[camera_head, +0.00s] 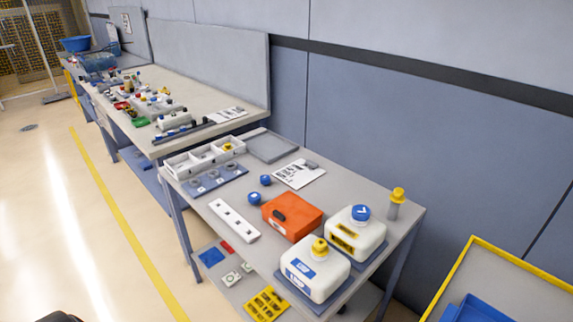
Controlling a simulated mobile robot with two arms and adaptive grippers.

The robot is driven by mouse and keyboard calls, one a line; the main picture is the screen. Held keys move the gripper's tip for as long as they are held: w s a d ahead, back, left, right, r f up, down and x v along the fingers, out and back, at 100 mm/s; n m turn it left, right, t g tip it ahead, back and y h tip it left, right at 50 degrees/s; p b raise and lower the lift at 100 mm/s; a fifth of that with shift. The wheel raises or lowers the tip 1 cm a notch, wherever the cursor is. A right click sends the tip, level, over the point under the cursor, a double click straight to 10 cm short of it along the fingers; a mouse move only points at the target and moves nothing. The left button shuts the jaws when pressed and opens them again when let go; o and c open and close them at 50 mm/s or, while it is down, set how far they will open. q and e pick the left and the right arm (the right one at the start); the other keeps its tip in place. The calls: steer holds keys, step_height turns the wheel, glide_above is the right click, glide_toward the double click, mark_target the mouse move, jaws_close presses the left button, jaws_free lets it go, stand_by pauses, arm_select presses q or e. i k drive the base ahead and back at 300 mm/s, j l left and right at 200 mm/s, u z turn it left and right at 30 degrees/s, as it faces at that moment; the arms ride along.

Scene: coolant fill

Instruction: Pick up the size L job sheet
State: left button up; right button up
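A white sheet with black print (299,174) lies flat on the near grey table, towards its back edge by the wall. A small grey object rests on its upper right part. Another printed sheet (227,114) lies on the farther bench near its right end. I cannot read a size on either sheet. No gripper fingers show; only a dark piece, probably mine, is cut off at the bottom left edge.
Around the near sheet are a grey tray (272,147), blue caps (254,198), an orange case (292,215) and two white jugs (315,272) (356,233). A yellow-topped bottle (396,203) stands at the right corner. The floor (90,240) at left is clear.

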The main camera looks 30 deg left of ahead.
mark_target(300, 173)
steer(key=u, duration=0.95)
steer(key=i+j, duration=0.25)
steer(key=j, duration=0.15)
steer(key=i+j, duration=0.2)
steer(key=j, duration=0.2)
steer(key=i+j, duration=0.25)
steer(key=j, duration=0.15)
steer(key=z, duration=0.05)
